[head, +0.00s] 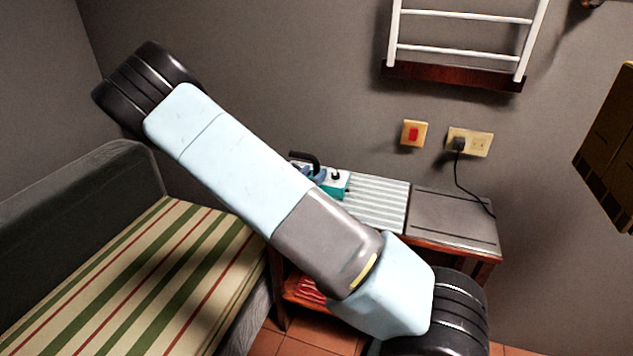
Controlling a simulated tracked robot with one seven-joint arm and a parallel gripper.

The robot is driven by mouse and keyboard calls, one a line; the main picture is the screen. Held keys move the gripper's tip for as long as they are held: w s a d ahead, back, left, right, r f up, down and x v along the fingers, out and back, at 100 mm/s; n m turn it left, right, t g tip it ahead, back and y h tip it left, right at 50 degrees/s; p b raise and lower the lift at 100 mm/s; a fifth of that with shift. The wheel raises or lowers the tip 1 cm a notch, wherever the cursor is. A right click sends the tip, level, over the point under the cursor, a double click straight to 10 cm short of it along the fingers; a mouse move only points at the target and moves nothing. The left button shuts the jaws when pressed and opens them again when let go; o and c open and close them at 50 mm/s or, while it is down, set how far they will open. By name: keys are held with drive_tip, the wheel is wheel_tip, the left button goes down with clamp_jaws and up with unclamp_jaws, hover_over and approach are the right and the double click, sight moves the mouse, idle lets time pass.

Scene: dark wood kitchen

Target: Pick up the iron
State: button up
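An iron (334,184) with a white and teal body and a dark handle rests at the left end of a small wooden table (455,244) against the wall. It is by the ribbed light grey surface (380,202) on the table top. My pale blue and grey arm crosses in front and hides part of the iron and the table's left side. My gripper is not in view, so I cannot tell its distance from the iron or its state.
A bed or couch with a striped cover (130,275) stands on the left. A wall outlet (470,142) has a plug and black cord hanging to the table. A red switch (413,133) and white rack (460,50) are on the wall. Folded red cloth (310,290) lies on the lower shelf.

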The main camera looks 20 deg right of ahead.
clamp_jaws()
idle(1.2)
